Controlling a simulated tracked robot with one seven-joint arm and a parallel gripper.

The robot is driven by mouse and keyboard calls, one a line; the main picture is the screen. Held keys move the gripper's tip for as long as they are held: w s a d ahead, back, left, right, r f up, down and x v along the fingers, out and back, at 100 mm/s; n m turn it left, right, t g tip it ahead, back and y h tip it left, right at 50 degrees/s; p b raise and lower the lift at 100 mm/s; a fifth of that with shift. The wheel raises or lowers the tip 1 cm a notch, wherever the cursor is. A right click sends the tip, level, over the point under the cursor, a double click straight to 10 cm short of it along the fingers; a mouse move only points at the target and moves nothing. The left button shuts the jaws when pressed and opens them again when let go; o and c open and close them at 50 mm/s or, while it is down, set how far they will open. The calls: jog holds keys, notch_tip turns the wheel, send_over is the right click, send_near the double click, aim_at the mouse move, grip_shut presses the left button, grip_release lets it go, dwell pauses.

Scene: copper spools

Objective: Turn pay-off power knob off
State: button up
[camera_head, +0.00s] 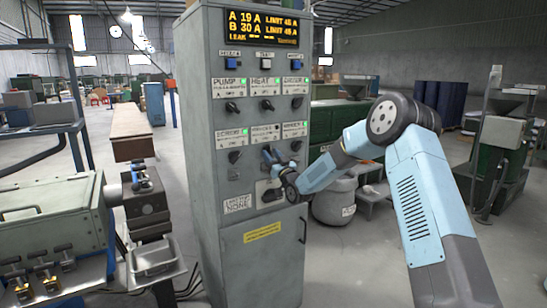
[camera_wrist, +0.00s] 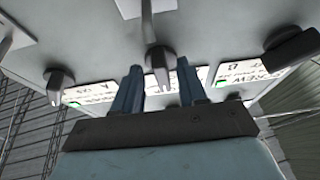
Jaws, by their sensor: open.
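A grey control cabinet (camera_head: 215,185) shows two rows of black knobs, each knob below a white label. The lower middle label (camera_head: 265,132) is too blurred to read surely; its place between the other two lower labels fits the pay-off knob. My gripper (camera_head: 268,155) is at that lower middle knob and mostly hides it in the head view. In the wrist view, which is upside down, the lower middle knob (camera_wrist: 160,66) stands between the two open blue fingers of my gripper (camera_wrist: 158,82). Whether the fingers touch it cannot be told.
Neighbouring knobs stand close on both sides, one (camera_wrist: 58,85) at left and the screw knob (camera_wrist: 292,50) at right in the wrist view. Above is an amber display (camera_head: 262,29). A grey drum (camera_head: 335,200) stands at the cabinet's right, a machine (camera_head: 50,225) at its left.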

jog(key=v, duration=1.4)
jog(key=shift+w+r, duration=0.1)
jog(key=s+d+r+m+g+h, duration=0.1)
jog(key=s+d+r+g+h, duration=0.2)
jog(key=s+d+r+h, duration=0.5)
jog(key=s+d+r+m+g+h, duration=0.1)
jog(key=s+d+r+g+h, duration=0.35)
jog(key=s, duration=0.55)
jog(key=s+d+m+g, duration=0.1)
jog(key=s+d+g, duration=0.1)
jog(key=s, duration=0.8)
jog(key=s+d+m+g, duration=0.1)
jog(key=s+d, duration=0.3)
jog(key=s, duration=0.6)
jog(key=s+d+m+g, duration=0.2)
jog(key=s+d, duration=0.1)
jog(key=s, duration=0.7)
jog(key=shift+s+m+g, duration=0.35)
jog(key=shift+s+m, duration=0.05)
